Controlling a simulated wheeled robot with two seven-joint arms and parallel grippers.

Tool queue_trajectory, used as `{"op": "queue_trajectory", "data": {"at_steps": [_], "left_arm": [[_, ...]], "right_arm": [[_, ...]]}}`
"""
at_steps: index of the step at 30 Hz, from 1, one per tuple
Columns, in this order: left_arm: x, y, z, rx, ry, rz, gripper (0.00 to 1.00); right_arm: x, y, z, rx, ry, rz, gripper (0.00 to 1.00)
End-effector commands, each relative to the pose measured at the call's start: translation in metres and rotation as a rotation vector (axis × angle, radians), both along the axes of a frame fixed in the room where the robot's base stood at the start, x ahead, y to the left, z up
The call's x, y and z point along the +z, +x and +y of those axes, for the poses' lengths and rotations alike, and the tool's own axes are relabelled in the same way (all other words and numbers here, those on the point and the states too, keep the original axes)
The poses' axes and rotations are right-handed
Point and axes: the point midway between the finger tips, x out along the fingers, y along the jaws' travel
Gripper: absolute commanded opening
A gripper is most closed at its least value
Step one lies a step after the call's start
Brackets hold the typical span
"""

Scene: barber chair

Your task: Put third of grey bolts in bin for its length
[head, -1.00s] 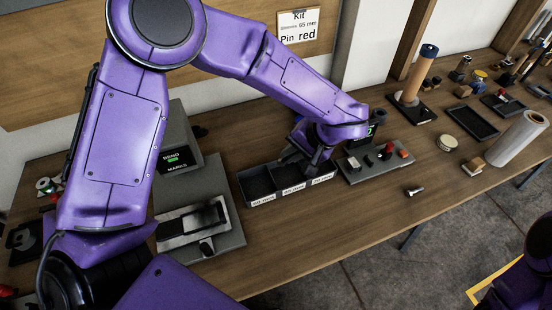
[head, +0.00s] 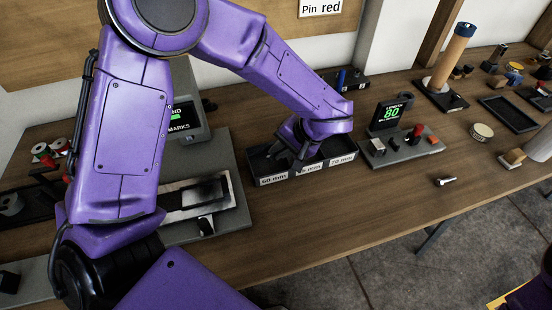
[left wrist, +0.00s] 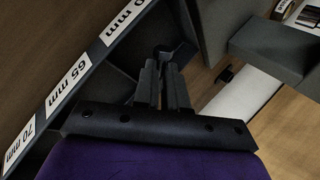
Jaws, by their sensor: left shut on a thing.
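My left gripper (head: 297,160) is over the left part of a dark bin with three compartments (head: 300,174), labelled 60, 65 and 70 mm. In the left wrist view, my left gripper (left wrist: 168,66) is shut on a small dark thing (left wrist: 172,50), probably a bolt; its length is mostly hidden. The gripper is near the end compartment, past the 65 mm label (left wrist: 67,78). A grey bolt (head: 446,181) lies on the table at the right. The length gauge (head: 391,113) shows 80 in green. My right gripper is out of view.
The bend marks device (head: 187,121) stands left of the bin. The gauge base (head: 400,147) with a red knob stands right of it. A round tin (head: 481,131) and a black tray (head: 508,114) lie further right.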

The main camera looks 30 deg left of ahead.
Motion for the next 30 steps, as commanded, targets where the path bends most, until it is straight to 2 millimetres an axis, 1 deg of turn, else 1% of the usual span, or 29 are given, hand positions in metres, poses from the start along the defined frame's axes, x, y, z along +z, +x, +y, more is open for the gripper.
{"op": "queue_trajectory", "data": {"at_steps": [2,4,7,10,15,16,26,29,30], "left_arm": [[-0.006,-0.002,0.006,0.001,0.0,-0.002,0.0],[-0.017,-0.004,0.013,0.0,0.0,-0.001,0.0],[-0.035,-0.003,0.011,-0.001,0.001,0.0,0.0],[-0.043,-0.002,0.011,0.0,-0.001,-0.001,0.0],[-0.043,-0.001,0.011,0.001,-0.002,-0.002,0.0],[-0.043,-0.001,0.011,0.0,-0.003,-0.002,0.21],[-0.042,-0.002,0.01,0.0,-0.003,-0.002,0.22],[-0.035,0.0,0.005,-0.001,-0.004,-0.003,0.22],[-0.03,0.0,0.002,0.0,-0.004,-0.004,0.22]], "right_arm": [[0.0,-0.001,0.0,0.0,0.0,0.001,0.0],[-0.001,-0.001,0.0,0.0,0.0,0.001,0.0],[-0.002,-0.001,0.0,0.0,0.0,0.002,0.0],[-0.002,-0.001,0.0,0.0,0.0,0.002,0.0],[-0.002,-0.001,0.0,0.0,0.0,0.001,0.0],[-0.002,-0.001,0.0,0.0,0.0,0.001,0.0],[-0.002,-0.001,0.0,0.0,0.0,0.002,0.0],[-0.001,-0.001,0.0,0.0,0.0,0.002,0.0],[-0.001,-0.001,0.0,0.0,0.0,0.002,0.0]]}}
